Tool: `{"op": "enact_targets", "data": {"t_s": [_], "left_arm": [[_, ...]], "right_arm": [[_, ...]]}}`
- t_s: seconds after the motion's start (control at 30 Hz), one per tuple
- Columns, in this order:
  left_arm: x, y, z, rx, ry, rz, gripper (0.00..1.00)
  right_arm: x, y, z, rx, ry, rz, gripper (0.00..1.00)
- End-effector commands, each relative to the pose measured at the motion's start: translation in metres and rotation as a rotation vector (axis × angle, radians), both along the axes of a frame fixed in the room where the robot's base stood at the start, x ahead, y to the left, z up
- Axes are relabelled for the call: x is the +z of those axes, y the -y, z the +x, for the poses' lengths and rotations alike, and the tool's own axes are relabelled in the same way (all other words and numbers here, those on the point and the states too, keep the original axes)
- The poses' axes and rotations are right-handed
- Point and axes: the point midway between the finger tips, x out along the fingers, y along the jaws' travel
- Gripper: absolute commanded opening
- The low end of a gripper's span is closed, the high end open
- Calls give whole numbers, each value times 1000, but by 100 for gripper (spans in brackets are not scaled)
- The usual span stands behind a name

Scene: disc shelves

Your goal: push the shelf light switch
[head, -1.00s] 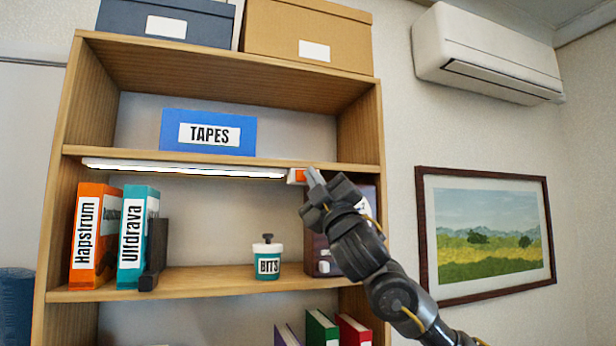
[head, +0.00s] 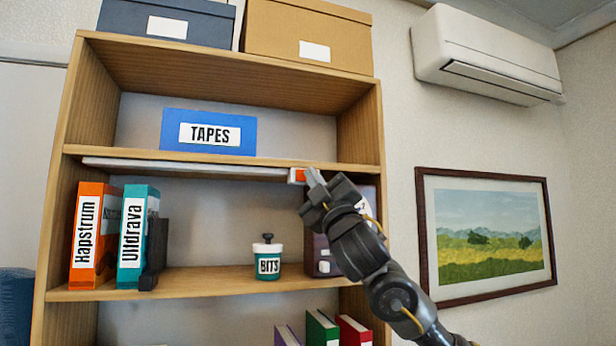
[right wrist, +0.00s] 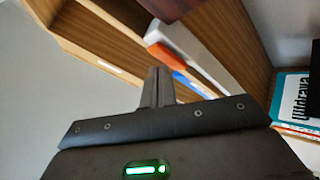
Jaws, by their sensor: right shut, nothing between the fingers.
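The shelf light switch (head: 298,175) is a small white housing with an orange-red rocker. It sits under the board below the TAPES box, at the right end of the light bar (head: 185,168). The bar is dark. My right gripper (head: 314,176) is shut and empty, its fingertips right beside the switch; I cannot tell whether they touch it. In the right wrist view the orange rocker (right wrist: 161,56) shows just beyond the shut fingers (right wrist: 158,76). My left gripper is not in view.
A dark box (head: 322,258) is partly hidden behind my right arm. A blue TAPES box (head: 208,132) stands above.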

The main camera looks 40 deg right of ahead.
Motion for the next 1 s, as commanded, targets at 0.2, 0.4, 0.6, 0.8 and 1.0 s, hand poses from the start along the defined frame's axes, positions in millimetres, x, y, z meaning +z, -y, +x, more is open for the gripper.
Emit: {"op": "enact_targets", "data": {"t_s": [0.2,0.4,0.6,0.8,1.0], "left_arm": [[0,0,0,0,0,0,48],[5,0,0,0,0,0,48],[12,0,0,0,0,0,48],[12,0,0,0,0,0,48],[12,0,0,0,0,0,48]], "right_arm": [[1,-5,-16,1,3,-1,0],[1,-12,-36,0,2,-2,0],[2,-18,-52,1,0,-1,0],[0,-20,-57,-1,1,0,0],[0,-20,-57,0,1,0,0]]}}
